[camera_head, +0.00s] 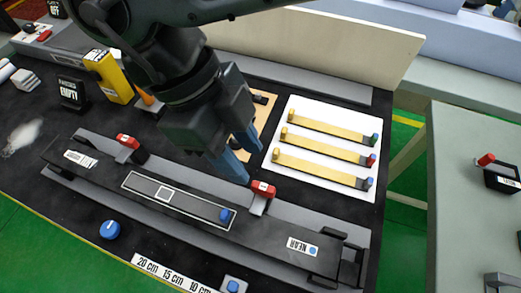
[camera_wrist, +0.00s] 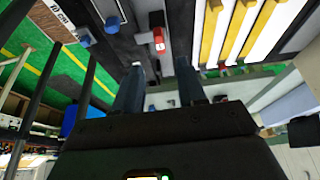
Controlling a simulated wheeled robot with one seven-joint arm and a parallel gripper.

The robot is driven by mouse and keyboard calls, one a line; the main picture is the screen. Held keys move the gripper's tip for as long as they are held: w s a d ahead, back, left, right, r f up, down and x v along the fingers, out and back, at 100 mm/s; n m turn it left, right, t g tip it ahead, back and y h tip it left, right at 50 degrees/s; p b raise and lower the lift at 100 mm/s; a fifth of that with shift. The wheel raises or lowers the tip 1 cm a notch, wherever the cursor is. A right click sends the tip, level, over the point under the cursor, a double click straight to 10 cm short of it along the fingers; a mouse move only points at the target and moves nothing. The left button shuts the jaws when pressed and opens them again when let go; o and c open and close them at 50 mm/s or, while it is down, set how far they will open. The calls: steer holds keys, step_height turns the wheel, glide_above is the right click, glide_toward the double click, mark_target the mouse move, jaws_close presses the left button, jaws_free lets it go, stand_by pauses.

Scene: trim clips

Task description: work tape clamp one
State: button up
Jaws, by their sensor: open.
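Two red-topped clamps sit on the long dark fixture (camera_head: 185,206): a left clamp (camera_head: 128,141) and a right clamp (camera_head: 263,188). I cannot read which one is clamp one. My gripper (camera_head: 243,163), with blue fingers, is open and empty, pointing down just behind the right clamp. In the wrist view a red-topped clamp (camera_wrist: 158,38) lies ahead of the gap between the open fingers (camera_wrist: 158,85), apart from them. A white-outlined strip on the fixture holds a white square and a blue knob (camera_head: 226,215).
A white board (camera_head: 322,185) with several brass bars and coloured ends lies right of my gripper. A blue round knob (camera_head: 110,230) and a ruler strip (camera_head: 170,272) lie in front. A yellow box (camera_head: 108,77) and a black "EMPTY" block (camera_head: 72,93) stand at back left.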

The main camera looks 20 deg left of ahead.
mark_target(265, 187)
steer(key=shift+p+x, duration=0.75)
steer(key=shift+x, duration=3.1)
jaws_close()
